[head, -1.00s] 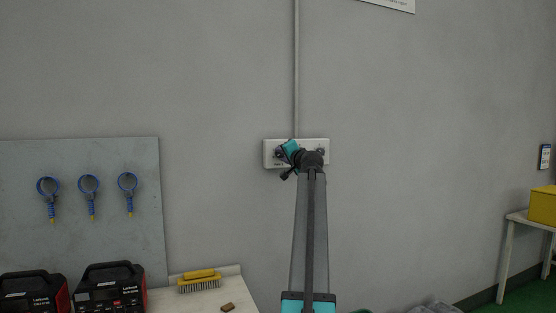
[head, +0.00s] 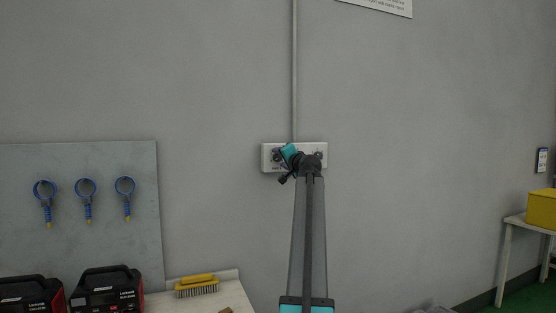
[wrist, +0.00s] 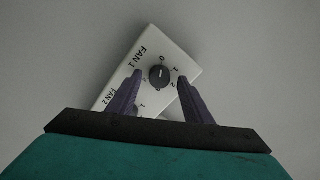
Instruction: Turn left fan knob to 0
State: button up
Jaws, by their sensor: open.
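A white fan panel (head: 265,163) is mounted on the wall below a vertical conduit. It shows tilted in the wrist view (wrist: 185,62). The left knob, dark and round under the FAN 1 label (wrist: 159,76), has a 0 and other numbers around it. I cannot clearly tell which number its pointer faces. My gripper (wrist: 161,79) is open, with its two fingers on either side of this knob. I cannot tell whether they touch it. The FAN 2 part is mostly hidden by my gripper in the wrist view. The right knob (head: 319,155) shows in the head view.
A yellow brush (head: 197,286) lies on a pale bench. A yellow box (head: 542,209) stands on a table at right. The wall around the panel is clear.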

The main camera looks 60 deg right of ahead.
jog(key=v, duration=1.3)
jog(key=shift+s+a, duration=0.25)
jog(key=shift+r, duration=0.15)
dwell(0.3)
